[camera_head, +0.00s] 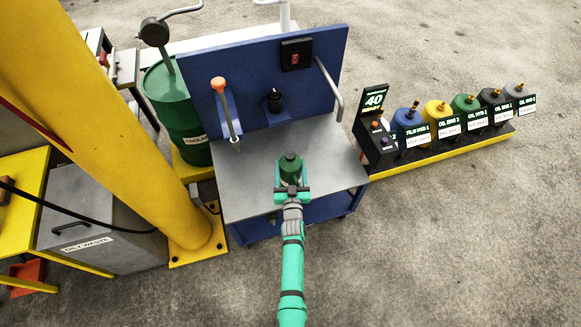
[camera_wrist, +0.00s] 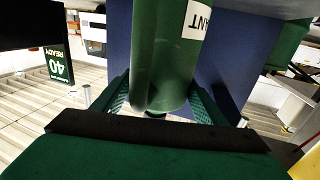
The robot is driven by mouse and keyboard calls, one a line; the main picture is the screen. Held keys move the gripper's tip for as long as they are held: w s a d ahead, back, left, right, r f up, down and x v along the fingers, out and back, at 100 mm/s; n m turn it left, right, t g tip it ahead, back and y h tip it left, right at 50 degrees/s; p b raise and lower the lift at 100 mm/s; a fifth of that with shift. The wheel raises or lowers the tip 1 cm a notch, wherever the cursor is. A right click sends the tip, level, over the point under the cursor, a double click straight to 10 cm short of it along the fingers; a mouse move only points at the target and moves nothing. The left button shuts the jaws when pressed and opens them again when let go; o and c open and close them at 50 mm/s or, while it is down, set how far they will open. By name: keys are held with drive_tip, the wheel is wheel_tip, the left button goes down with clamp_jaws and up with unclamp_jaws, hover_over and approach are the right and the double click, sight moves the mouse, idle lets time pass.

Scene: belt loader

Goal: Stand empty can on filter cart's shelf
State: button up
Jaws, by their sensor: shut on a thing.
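The green can (camera_head: 290,165) is upright over the grey shelf (camera_head: 250,185) of the blue filter cart (camera_head: 262,75), near the shelf's front middle. Whether its base touches the shelf cannot be told. My gripper (camera_head: 291,190) is shut on the can from the front. In the wrist view the can (camera_wrist: 165,60) sits between both fingers (camera_wrist: 158,108), with part of a white label showing; its far side is hidden.
A lever with an orange knob (camera_head: 218,84) and a small black fitting (camera_head: 275,100) stand toward the shelf's back. A green drum (camera_head: 178,115) and a yellow post (camera_head: 130,130) are on the left. A low rack (camera_head: 440,150) holding several coloured cans is on the right. The shelf's right part is clear.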

drive_tip(key=shift+f, duration=0.1)
drive_tip(key=o, duration=1.5)
drive_tip(key=shift+o, duration=0.2)
